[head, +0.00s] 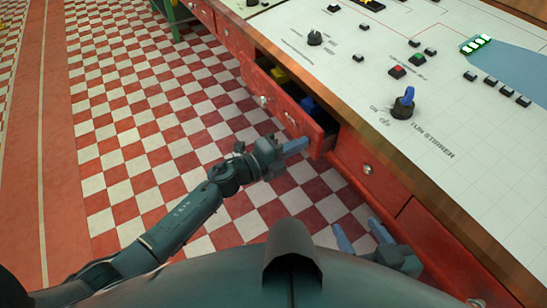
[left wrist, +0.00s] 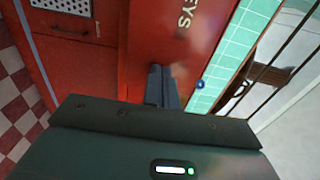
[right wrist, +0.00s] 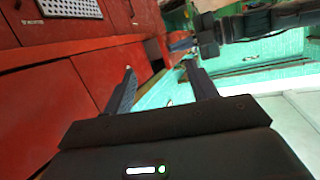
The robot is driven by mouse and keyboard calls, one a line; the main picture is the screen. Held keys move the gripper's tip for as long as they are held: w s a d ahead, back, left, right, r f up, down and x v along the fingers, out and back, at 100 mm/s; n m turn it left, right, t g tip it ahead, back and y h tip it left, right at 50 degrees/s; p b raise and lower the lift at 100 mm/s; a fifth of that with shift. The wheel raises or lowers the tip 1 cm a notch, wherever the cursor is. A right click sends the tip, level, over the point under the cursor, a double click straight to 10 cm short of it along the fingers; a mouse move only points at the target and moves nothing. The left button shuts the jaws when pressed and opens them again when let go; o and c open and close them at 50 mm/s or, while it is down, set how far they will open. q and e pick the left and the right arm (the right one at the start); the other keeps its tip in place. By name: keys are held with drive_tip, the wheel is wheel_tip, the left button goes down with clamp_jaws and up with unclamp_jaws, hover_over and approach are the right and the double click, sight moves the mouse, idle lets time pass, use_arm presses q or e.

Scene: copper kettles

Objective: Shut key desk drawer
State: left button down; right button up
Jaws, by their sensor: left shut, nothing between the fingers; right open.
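The key desk drawer (head: 277,108) is red with round knobs and stands pulled out from the desk. Yellow and blue items show inside it. My left gripper (head: 300,145) is shut and empty at the near right end of the drawer's front; I cannot tell whether it touches. In the left wrist view, the shut fingers (left wrist: 160,85) point at a red panel (left wrist: 150,40) with letters ending in "YS". My right gripper (head: 360,234) is open and empty, low beside the desk. In the right wrist view its fingers (right wrist: 162,83) stand wide apart, with red desk fronts to the left.
The desk top (head: 330,60) carries knobs, buttons and a blue area. A closed red drawer (head: 368,168) with a knob lies to the right of the open one. The red and white checked floor (head: 150,120) is clear to the left. A green stand (head: 170,15) is at the back.

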sight(312, 139)
use_arm(q)
drive_tip(key=b+x, duration=0.1)
drive_tip(key=x, duration=0.3)
drive_tip(key=shift+w+d+f, duration=0.1)
drive_tip(key=shift+d, duration=0.05)
drive_tip(key=shift+w+d, duration=0.2)
drive_tip(key=shift+d, duration=0.1)
drive_tip(key=shift+w+d, duration=0.1)
drive_tip(key=shift+d, duration=0.1)
drive_tip(key=shift+d+r, duration=0.1)
drive_tip(key=shift+r, duration=0.2)
use_arm(e)
drive_tip(key=shift+s+a, duration=0.1)
drive_tip(key=shift+s, duration=0.15)
use_arm(q)
drive_tip(key=shift+w, duration=0.1)
use_arm(e)
drive_tip(key=shift+f, duration=0.1)
